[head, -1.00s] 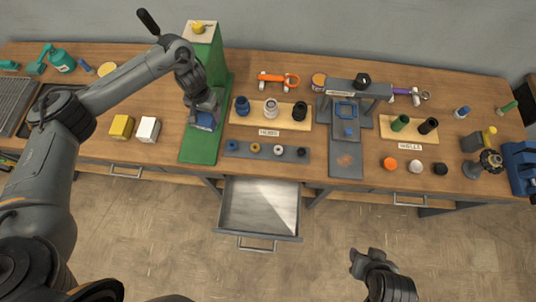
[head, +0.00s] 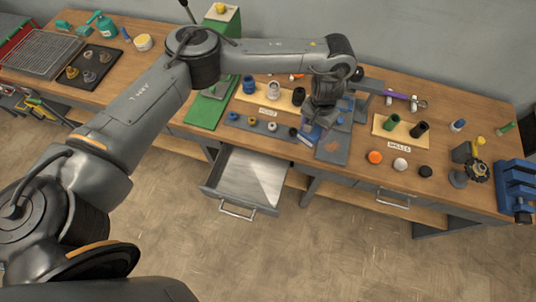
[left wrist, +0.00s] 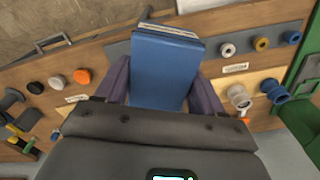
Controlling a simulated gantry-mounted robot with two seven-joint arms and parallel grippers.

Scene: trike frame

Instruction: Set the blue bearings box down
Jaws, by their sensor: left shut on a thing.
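My left gripper (head: 319,118) is shut on the blue bearings box (head: 311,132), over the front of the bench between the bearing strip and the grey mat. In the left wrist view the blue box (left wrist: 164,68) sits between the two fingers, with a pale labelled edge at its far end. The wrist and fingers partly hide the box in the head view. I cannot tell whether it touches the surface below. My right gripper is not in view.
The grey mat (head: 333,150) lies by the box. The dark strip with rings (head: 262,125) is to its left. An open, empty-looking drawer (head: 250,178) juts out below. Orange, white and black caps (head: 400,164) stand to the right. A raised grey stand (head: 370,88) is behind.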

